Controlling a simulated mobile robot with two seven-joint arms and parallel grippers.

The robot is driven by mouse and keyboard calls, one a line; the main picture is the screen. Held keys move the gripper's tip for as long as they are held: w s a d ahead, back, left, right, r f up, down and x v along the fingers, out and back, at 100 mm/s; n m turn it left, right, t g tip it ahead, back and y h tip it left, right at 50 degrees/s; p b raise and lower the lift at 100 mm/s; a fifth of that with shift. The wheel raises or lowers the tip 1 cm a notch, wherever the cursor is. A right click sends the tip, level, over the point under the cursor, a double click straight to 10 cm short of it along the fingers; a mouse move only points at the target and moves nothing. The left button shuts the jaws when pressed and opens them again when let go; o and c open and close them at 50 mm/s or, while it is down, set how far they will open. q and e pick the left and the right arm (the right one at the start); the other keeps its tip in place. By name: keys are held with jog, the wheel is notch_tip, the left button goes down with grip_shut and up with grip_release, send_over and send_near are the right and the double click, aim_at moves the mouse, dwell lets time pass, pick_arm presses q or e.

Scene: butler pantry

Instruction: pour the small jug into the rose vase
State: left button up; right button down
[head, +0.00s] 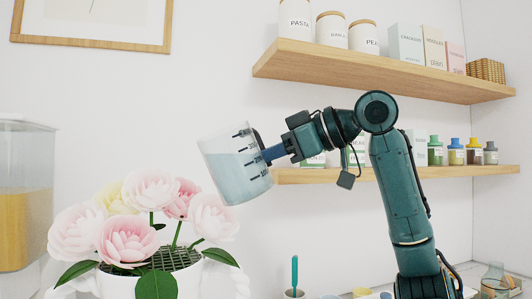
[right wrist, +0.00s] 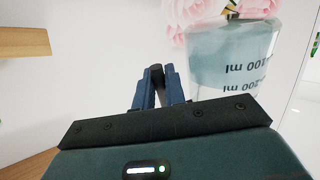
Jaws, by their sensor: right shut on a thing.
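The small jug (head: 225,170) is a clear measuring jug with dark ml marks and pale bluish liquid inside. My right gripper (head: 272,153) is shut on its dark handle and holds it in the air, above and right of the roses. The jug tilts moderately, its mouth leaning left; I see no stream falling. In the right wrist view the jug (right wrist: 232,62) is beside the blue fingers (right wrist: 158,90). The rose vase (head: 222,280) is white, at the lower left, with pink and cream roses and a dark mesh in its opening. Its lower part is cut off. My left gripper is not in view.
A clear container with yellow contents (head: 25,205) stands at the far left. Wall shelves (head: 340,66) with canisters and boxes hang at the upper right. A small pot with a teal-handled tool (head: 294,275) stands right of the vase. The wall behind the jug is bare.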

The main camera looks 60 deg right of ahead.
jog(key=shift+s+d+f+g, duration=0.1)
jog(key=shift+f+g, duration=0.5)
jog(key=shift+f, duration=0.25)
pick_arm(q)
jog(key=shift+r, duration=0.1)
pick_arm(e)
jog(key=shift+n+h, duration=0.3)
jog(key=shift+r+g+p, duration=0.25)
jog(key=shift+g+p, duration=0.05)
jog(key=shift+p, duration=0.35)
pick_arm(q)
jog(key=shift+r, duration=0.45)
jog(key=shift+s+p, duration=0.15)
jog(key=shift+p, duration=0.45)
pick_arm(e)
jog(key=shift+r, duration=0.25)
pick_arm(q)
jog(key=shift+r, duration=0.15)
pick_arm(e)
jog(key=shift+g, duration=0.3)
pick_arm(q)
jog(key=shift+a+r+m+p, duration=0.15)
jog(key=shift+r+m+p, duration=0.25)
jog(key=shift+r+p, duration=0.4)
pick_arm(e)
jog(key=shift+r+n+g+h, duration=0.3)
jog(key=shift+r+n+h, duration=0.05)
jog(key=shift+n+h, duration=0.05)
